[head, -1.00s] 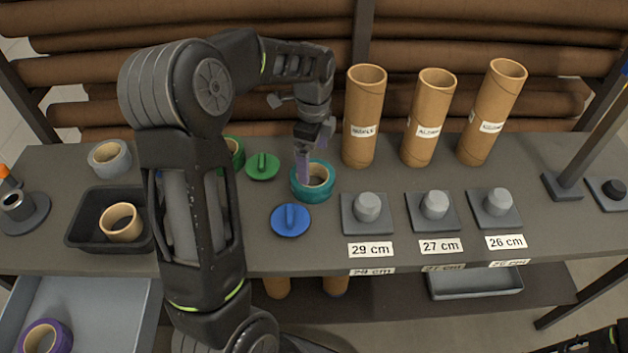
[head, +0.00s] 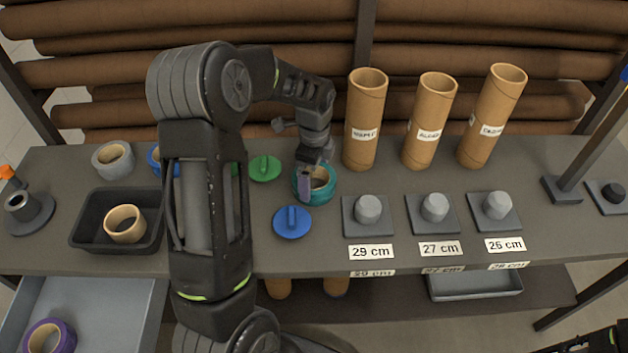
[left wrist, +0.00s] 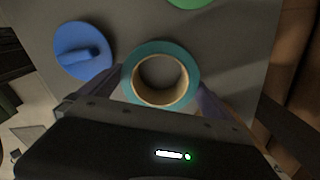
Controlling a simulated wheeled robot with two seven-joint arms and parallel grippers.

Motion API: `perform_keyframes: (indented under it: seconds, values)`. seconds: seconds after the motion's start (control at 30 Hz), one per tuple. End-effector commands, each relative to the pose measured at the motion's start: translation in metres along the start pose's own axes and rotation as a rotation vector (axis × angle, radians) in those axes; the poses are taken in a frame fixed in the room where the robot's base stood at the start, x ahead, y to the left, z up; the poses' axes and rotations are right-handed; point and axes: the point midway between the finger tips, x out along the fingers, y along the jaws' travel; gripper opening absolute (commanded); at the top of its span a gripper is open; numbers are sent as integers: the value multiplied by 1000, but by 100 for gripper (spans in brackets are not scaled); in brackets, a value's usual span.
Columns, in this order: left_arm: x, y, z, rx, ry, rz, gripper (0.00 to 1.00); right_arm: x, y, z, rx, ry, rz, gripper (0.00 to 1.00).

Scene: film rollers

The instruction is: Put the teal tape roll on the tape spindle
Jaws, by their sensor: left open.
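The teal tape roll (head: 326,196) lies flat on the table, behind the blue disc with a handle. It also shows in the left wrist view (left wrist: 160,75), with its tan core and open hole. My left gripper (head: 312,186) points down at the roll and is open. In the left wrist view its two fingers (left wrist: 160,84) are on opposite sides of the roll; contact cannot be told. A grey round-based stand with a short hub (head: 22,206) at the far left looks like the tape spindle. My right gripper is not in view; only dark arm parts show at bottom right.
The blue disc (head: 292,223) and green disc (head: 264,168) are close to the roll. Grey plugs on square plates (head: 368,210) stand to the right, with cardboard tubes (head: 366,120) behind. A black tray (head: 83,230) holding a tan roll (head: 124,224) lies near the spindle.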

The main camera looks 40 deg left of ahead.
Motion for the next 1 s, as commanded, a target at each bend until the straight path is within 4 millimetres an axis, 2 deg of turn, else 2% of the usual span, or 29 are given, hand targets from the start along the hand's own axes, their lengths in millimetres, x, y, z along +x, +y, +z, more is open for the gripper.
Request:
perform_keyframes:
  seconds: [0.1, 0.2, 0.77, 1.0]
  values:
    - [16, 1, 0, 0, -1, 5, 100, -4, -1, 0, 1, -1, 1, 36]
    - [21, 0, 0, 0, 0, 2, 100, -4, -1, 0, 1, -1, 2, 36]
    - [22, 0, 0, 0, 0, 0, 100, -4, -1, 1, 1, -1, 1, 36]
    - [22, 0, 0, 0, 0, 0, 82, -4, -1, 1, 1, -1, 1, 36]
